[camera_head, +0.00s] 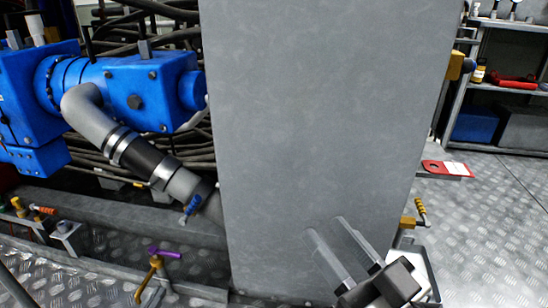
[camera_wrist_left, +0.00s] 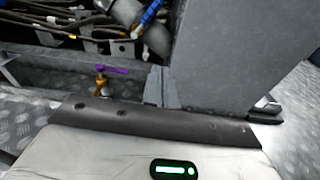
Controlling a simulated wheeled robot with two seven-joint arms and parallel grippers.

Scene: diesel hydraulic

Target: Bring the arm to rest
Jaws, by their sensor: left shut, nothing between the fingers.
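My left gripper (camera_wrist_left: 160,87) shows in the left wrist view. Its two grey fingers lie together, shut and empty, and in the picture their tips overlap the lower left edge of the big grey panel (camera_wrist_left: 225,50). It cannot be made out in the head view. My right gripper (camera_head: 342,250) is at the lower right of the head view, in front of the same grey panel (camera_head: 320,120). Its two fingers point up and left with a gap between them, and nothing shows in the gap. I cannot tell whether they touch the panel.
A purple-handled valve (camera_head: 165,253) stands low left of the panel and also shows in the left wrist view (camera_wrist_left: 113,69). A blue pump unit (camera_head: 150,90) and grey hose (camera_head: 100,120) fill the upper left. A shelf (camera_head: 510,85) stands at the right behind open plate floor (camera_head: 480,220).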

